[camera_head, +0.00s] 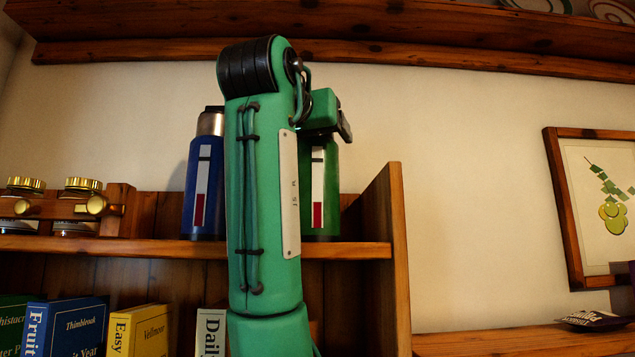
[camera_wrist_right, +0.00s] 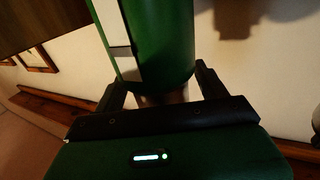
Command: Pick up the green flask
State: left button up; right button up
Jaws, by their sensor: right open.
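The green flask (camera_head: 331,195) stands upright on the upper shelf, right of the blue flask. It has a white label with a red block, and my green right arm hides its left side and top in the head view. My right gripper (camera_head: 338,117) is at the flask's upper part. In the right wrist view, the open fingers of the gripper (camera_wrist_right: 158,86) show on either side of one end of the green flask (camera_wrist_right: 165,40). I cannot tell whether they touch it. My left gripper is not in view.
A blue flask (camera_head: 203,175) stands close to the left. An upright wooden side panel (camera_head: 388,225) bounds the shelf (camera_head: 345,250) on the right. Gold-lidded jars (camera_head: 78,200) stand far left, with books (camera_head: 75,325) below. A wooden beam (camera_head: 300,50) runs overhead.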

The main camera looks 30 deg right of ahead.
jog(key=shift+s+a, duration=0.15)
jog(key=shift+a, duration=0.15)
jog(key=c, duration=0.3)
grip_shut()
